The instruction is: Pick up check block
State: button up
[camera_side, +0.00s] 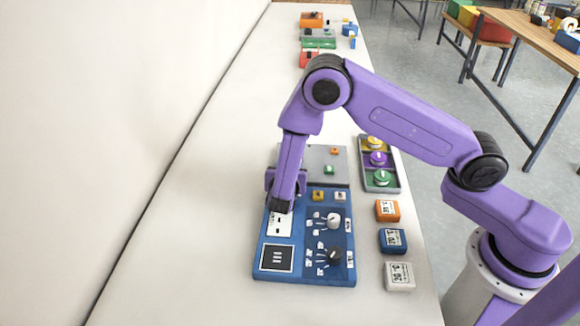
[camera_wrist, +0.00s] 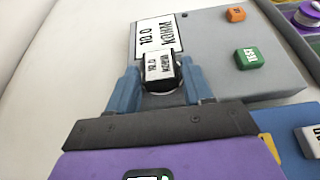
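The check block (camera_wrist: 160,68), which I take to be the small dark block with a white label on top, sits between my gripper's two fingers in the wrist view. The label seems to read 10.0 with smaller text under it. My gripper (camera_wrist: 163,85) has one blue finger on each side of the block, very near or touching it. I cannot tell whether the fingers press on it. In the side view my gripper (camera_side: 280,202) points down over the upper left of the blue panel (camera_side: 305,273). The block is not clearly distinguishable there, nor is its support.
A grey panel (camera_wrist: 222,45) lies beyond the block, with a white 10.0 label and orange and green buttons. Knobs stand on the blue panel. A tray (camera_side: 390,187) and orange (camera_side: 387,211), blue (camera_side: 393,241) and white (camera_side: 399,277) blocks lie to the right. The table's left side is clear.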

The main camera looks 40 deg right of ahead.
jog(key=c, duration=0.7)
jog(key=shift+r, duration=0.2)
